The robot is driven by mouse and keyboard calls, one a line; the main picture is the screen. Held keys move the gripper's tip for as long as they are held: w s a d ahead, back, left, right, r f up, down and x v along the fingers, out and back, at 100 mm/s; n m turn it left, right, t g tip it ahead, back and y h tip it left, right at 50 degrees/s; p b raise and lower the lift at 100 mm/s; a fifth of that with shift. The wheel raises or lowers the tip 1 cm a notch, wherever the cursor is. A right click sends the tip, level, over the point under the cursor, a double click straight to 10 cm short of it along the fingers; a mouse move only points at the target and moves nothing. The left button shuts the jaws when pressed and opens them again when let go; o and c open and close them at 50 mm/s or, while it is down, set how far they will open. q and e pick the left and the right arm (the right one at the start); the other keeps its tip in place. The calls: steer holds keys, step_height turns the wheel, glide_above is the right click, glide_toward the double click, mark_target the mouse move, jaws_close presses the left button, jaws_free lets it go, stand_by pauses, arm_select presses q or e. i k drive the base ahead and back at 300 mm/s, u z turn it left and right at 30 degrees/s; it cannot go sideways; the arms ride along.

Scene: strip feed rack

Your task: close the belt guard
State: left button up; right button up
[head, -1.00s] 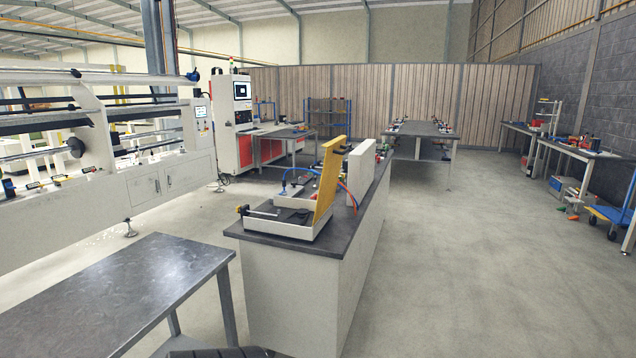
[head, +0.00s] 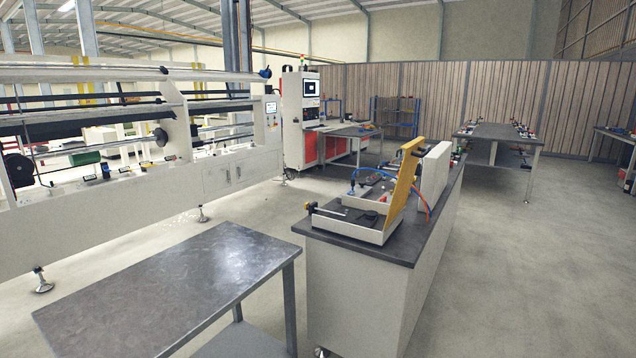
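The belt guard (head: 402,185) is a yellow panel standing raised and slightly tilted at the right side of a low white tray-like unit (head: 352,228). The unit sits on the dark top of a white cabinet counter (head: 362,287). A rod with a dark knob (head: 312,207) sticks out at the unit's left. A white upright box (head: 434,176) stands just behind the guard, with blue and orange hoses near it. Neither of my grippers shows in the head view.
A bare metal table (head: 170,285) stands at the front left, with a floor gap between it and the counter. A long white machine (head: 230,170) runs along the left. Open floor (head: 530,270) lies to the right of the counter. Another workbench (head: 498,135) stands farther back.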

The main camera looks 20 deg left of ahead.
mark_target(412, 149)
steer(key=u, duration=0.4)
steer(key=i, duration=0.9)
steer(key=u, duration=0.4)
steer(key=i, duration=1)
steer(key=u, duration=0.1)
